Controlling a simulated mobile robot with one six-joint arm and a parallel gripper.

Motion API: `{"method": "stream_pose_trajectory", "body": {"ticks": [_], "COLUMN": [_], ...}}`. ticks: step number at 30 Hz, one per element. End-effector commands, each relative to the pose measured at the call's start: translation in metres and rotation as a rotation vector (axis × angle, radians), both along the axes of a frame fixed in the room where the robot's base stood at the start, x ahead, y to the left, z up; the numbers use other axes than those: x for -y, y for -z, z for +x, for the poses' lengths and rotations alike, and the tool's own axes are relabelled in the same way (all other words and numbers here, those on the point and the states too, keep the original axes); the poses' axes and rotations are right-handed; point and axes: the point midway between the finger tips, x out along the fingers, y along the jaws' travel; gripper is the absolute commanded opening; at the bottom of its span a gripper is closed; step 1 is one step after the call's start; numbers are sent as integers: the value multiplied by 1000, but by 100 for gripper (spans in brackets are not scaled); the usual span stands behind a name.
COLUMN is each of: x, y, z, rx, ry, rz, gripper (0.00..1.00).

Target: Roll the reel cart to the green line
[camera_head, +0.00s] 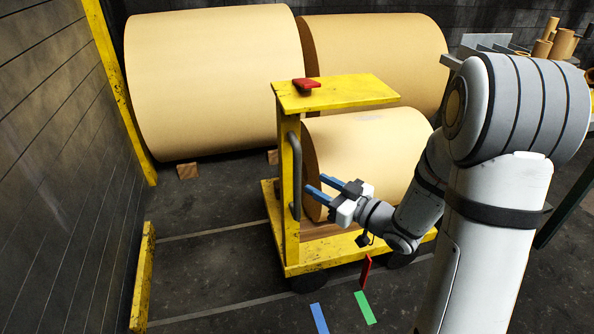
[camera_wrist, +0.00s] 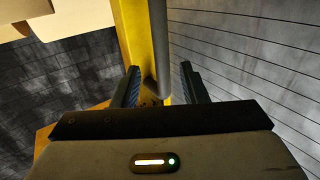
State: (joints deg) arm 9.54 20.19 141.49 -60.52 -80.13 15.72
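The yellow reel cart (camera_head: 335,94) stands right of centre in the head view and carries a tan paper reel (camera_head: 365,150). A grey vertical handle (camera_head: 295,175) is fixed to its left upright. It also shows in the wrist view as a grey bar (camera_wrist: 158,40). My gripper (camera_head: 315,184) is open, with its blue fingertips close to the handle. In the wrist view, the bar lines up between the spread fingers of my gripper (camera_wrist: 160,68), touching neither; its depth is unclear. The green line (camera_head: 365,308) lies on the floor near the cart's front side, below a red pointer (camera_head: 366,272).
A blue line (camera_head: 319,318) lies left of the green one. Two large reels (camera_head: 215,80) stand behind the cart. A dark wall (camera_head: 60,170) and a low yellow barrier (camera_head: 143,275) bound the left. Floor between barrier and cart is clear.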

Motion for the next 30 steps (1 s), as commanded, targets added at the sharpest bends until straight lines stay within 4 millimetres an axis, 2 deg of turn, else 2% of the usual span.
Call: {"method": "stream_pose_trajectory", "body": {"ticks": [5, 15, 27, 30], "x": [-15, -53, -59, -59], "y": [0, 0, -1, -1], "z": [9, 42, 49, 49], "rx": [7, 5, 5, 4], "ry": [-15, -10, -7, -7], "rz": [11, 10, 10, 10], "gripper": [39, 39, 39, 32]}}
